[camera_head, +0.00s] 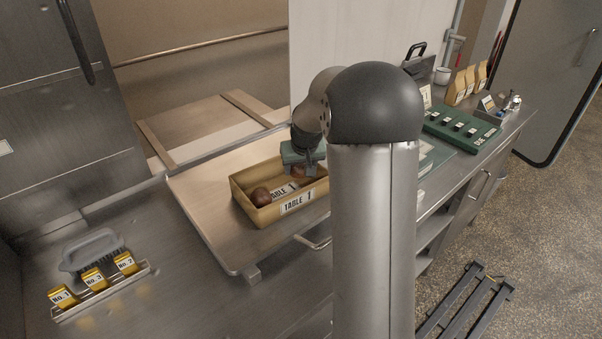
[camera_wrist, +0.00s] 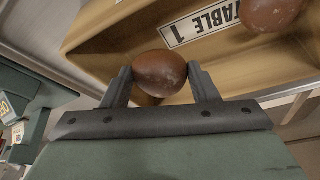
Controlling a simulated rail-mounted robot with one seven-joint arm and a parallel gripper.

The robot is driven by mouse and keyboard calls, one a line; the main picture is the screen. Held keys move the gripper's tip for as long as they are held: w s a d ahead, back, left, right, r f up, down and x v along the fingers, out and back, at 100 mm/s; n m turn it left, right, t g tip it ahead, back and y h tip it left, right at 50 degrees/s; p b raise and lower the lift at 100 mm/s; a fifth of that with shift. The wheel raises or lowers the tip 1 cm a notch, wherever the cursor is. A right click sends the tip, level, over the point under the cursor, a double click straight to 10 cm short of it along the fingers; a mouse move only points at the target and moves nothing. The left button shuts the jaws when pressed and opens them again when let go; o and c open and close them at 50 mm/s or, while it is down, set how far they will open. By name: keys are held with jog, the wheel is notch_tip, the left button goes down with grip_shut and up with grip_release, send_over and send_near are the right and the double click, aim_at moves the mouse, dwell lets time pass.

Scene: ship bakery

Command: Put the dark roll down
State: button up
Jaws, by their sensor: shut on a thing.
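A dark brown roll (camera_wrist: 160,73) is held between the two fingers of my gripper (camera_wrist: 161,82) in the wrist view. In the head view my gripper (camera_head: 305,165) is over the right part of a tan crate (camera_head: 258,213) labelled "TABLE 1", and the held roll (camera_head: 298,172) is mostly hidden by it. A second dark roll (camera_head: 260,197) lies in the left part of the crate. It also shows at the top right of the wrist view (camera_wrist: 268,12). I cannot tell whether the held roll touches the crate floor.
The crate stands on a metal tray-like surface (camera_head: 215,225). At the left are a rack with several yellow numbered tags (camera_head: 93,278) and a grey brush (camera_head: 90,248). A green board (camera_head: 462,130) and several paper bags (camera_head: 465,82) are on the right-hand counter.

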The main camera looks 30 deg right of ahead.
aim_at(301, 176)
jog(key=shift+w+d+f, duration=0.1)
jog(key=shift+d+f, duration=0.05)
jog(key=shift+f, duration=0.1)
jog(key=shift+f+p, duration=0.3)
jog(key=shift+f, duration=1.35)
jog(key=shift+f, duration=0.15)
jog(key=o, duration=0.7)
jog(key=shift+c, duration=0.2)
